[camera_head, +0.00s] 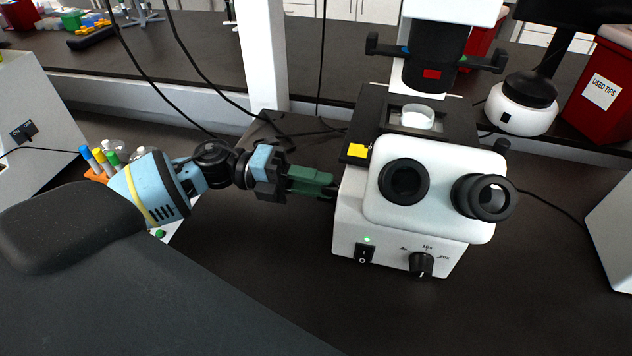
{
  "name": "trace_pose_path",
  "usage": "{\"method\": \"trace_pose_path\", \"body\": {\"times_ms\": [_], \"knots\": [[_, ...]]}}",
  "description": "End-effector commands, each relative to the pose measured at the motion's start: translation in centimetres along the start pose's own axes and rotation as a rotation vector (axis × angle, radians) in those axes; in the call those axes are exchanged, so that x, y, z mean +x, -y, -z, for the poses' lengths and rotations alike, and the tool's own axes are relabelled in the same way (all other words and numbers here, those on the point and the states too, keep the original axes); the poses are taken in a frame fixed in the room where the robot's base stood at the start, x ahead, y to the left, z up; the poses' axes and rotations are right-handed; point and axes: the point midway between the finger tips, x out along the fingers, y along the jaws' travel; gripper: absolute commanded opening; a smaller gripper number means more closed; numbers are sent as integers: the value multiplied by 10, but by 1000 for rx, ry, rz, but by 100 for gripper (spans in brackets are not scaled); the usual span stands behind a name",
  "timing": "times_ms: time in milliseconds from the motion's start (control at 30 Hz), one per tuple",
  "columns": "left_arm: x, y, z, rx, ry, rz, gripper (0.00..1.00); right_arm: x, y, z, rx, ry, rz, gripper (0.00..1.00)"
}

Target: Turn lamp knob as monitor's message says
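A white microscope (400,215) with two black eyepieces stands right of centre on the dark bench. My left gripper (331,190) has green fingers and reaches in from the left to the microscope's left side. Its fingertips are at or very close to that side. I cannot tell whether they touch or hold a knob there, and no lamp knob shows clearly. A black dial (421,263) with magnification marks is on the front, lower right. My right gripper is not in view. No readable monitor message shows; a dark panel (572,12) is cut off at the top right.
A rocker switch (366,253) with a green light above it is on the microscope's front. A red used-tips bin (600,95) and a white round device (521,108) are at the right. Capped tubes (100,160) stand behind my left arm. The bench before the microscope is clear.

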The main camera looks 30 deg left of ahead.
Motion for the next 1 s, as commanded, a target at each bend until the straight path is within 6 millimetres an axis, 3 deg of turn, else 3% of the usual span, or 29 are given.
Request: {"method": "trace_pose_path", "body": {"times_ms": [33,133,467,1000], "knots": [[0,1,0,2,1,1,34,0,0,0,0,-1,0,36],[0,0,0,1,0,0,47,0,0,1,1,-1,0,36],[-3,-1,0,0,-1,-2,47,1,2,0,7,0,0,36],[-72,-2,0,-3,0,-3,47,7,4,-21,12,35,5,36]]}}
